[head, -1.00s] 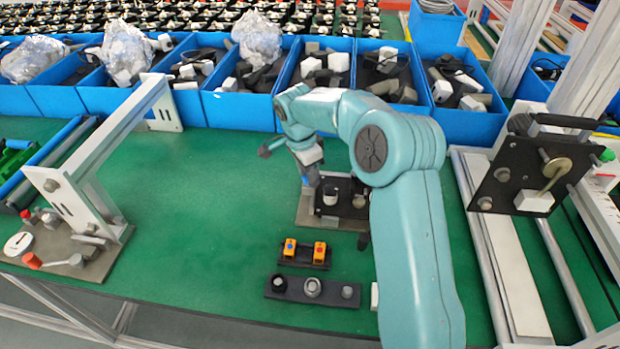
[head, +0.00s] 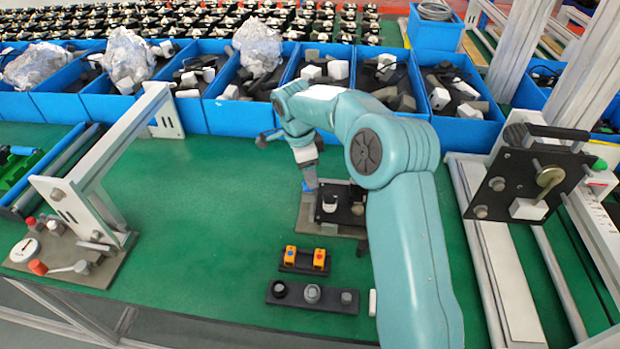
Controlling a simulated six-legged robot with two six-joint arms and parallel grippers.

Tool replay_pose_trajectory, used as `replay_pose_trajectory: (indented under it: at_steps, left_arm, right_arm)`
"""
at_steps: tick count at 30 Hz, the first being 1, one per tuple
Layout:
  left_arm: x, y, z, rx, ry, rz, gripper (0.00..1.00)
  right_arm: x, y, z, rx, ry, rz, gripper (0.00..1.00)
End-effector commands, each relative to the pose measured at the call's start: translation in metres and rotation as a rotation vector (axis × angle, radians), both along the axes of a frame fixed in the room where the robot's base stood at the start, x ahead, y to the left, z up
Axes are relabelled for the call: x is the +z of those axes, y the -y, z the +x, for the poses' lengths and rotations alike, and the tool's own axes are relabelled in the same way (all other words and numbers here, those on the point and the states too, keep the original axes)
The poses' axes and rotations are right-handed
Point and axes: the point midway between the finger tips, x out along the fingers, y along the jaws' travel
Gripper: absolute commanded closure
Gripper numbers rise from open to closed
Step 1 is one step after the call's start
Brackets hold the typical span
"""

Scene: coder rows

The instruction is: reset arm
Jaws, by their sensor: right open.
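My right arm comes in from the lower right and bends over the green bench (head: 200,220). Its wrist points down, and my right gripper (head: 309,180) is above the left edge of a black fixture on a tan plate (head: 308,212). The gripper is small in the view; its jaws are open, and nothing shows between them. Whether its tip touches the fixture I cannot tell. My left gripper is not in view.
A dark holder with two orange switches (head: 304,260) and a black strip with round parts (head: 312,296) lie in front. Blue bins (head: 240,115) line the back. A white-framed press (head: 105,165) stands left, a black-plated fixture (head: 525,180) right. The bench's left middle is clear.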

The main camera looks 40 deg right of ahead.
Motion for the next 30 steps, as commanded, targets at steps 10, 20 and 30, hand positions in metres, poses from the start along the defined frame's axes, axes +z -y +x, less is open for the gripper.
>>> replay_pose_trajectory:
  at_steps: [10, 20, 30]
  left_arm:
    - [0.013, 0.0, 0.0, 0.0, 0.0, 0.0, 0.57]
    - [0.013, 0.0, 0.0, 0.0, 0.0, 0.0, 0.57]
    - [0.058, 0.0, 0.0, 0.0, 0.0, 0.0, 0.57]
  right_arm:
    - [0.018, 0.0, 0.0, 0.001, 0.0, 0.0, 0.43]
    - [0.018, 0.0, 0.0, 0.0, 0.0, 0.0, 0.43]
    - [0.063, 0.0, 0.0, 0.0, 0.0, 0.0, 0.43]
